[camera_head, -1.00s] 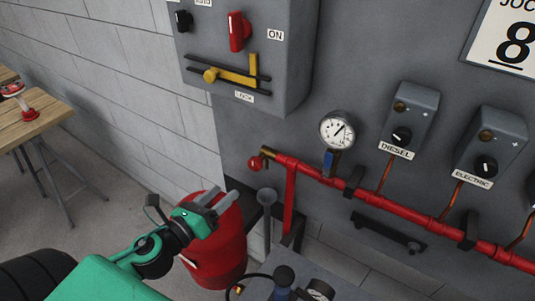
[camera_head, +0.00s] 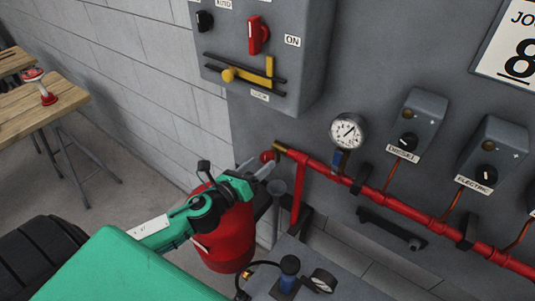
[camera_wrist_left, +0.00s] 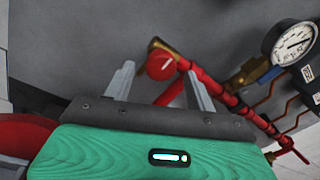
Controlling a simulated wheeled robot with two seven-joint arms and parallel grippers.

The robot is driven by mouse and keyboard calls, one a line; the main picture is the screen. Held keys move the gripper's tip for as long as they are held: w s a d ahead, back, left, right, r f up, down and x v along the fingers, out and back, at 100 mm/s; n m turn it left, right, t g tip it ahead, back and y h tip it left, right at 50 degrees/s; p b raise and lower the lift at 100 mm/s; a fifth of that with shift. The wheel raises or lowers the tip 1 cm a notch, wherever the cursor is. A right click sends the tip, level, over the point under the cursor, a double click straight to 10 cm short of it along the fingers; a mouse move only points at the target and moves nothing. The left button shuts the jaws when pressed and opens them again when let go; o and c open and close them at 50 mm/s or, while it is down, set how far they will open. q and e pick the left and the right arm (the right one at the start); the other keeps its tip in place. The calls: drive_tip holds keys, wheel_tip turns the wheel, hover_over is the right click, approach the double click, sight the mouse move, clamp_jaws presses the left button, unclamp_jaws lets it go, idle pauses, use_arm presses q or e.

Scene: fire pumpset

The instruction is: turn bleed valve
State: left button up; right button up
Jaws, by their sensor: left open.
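The bleed valve (camera_head: 267,156) is a small round red knob on a brass fitting at the left end of the red pipe. In the wrist view the red knob (camera_wrist_left: 161,66) has a pale line on its face. My left gripper (camera_head: 257,169) is open just in front of and below the knob. In the wrist view the knob appears between the two fingertips (camera_wrist_left: 157,78) of the gripper, and neither finger is clearly touching it. My right gripper is not in view.
The red pipe (camera_head: 400,209) runs right along the grey panel, with a pressure gauge (camera_head: 348,131) above it. A red cylindrical vessel (camera_head: 225,245) stands below my gripper. A grey control box (camera_head: 310,50) hangs above. A wooden table (camera_head: 65,103) is far left.

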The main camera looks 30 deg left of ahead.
sight(265, 161)
use_arm(q)
drive_tip(key=shift+p+x, duration=0.6)
drive_tip(key=shift+x, duration=1.45)
drive_tip(key=shift+c, duration=0.3)
drive_tip(key=c, duration=0.9)
